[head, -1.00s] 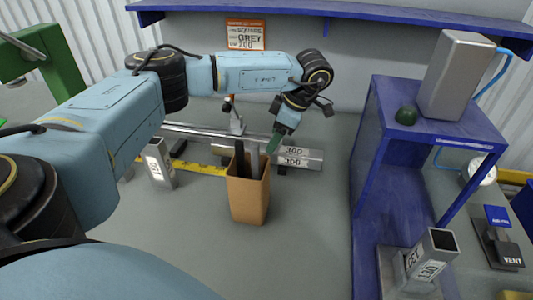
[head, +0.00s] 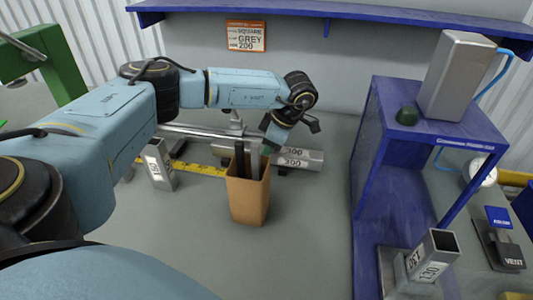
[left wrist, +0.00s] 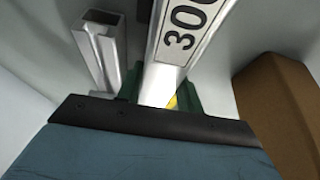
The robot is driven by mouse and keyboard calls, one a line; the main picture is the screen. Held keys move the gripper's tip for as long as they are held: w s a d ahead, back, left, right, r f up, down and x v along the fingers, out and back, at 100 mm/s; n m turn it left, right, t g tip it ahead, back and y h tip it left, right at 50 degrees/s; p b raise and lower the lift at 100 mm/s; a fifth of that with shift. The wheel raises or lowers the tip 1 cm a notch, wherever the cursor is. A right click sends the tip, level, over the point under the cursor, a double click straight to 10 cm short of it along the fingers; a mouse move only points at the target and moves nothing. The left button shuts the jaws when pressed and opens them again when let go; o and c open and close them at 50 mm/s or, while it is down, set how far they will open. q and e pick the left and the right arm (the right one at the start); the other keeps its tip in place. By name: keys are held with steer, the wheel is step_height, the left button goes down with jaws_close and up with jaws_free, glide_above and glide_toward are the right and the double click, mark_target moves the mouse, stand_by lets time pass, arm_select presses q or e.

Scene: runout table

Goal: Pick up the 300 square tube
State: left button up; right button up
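A grey square tube (head: 312,158) marked 300 on two visible faces lies on the table behind the cardboard box. My left gripper (head: 267,149) reaches down at its left part, just behind the box, with its fingertips partly hidden. In the left wrist view the green fingers (left wrist: 165,95) stand either side of a metal tube labelled 300 (left wrist: 185,30). A sliver of yellow shows beside the tube, between it and the right finger, so the fingers look open around it. Contact is hard to judge. My right gripper is not in view.
The cardboard box (head: 247,200) holding upright dark and grey pieces stands close in front of the gripper. An upright labelled tube (head: 159,165) and a yellow strip (head: 205,170) are to the left. A blue stand (head: 375,160) is to the right.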

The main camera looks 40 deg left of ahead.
arm_select(q)
steer(key=c, duration=0.6)
steer(key=shift+r, duration=0.1)
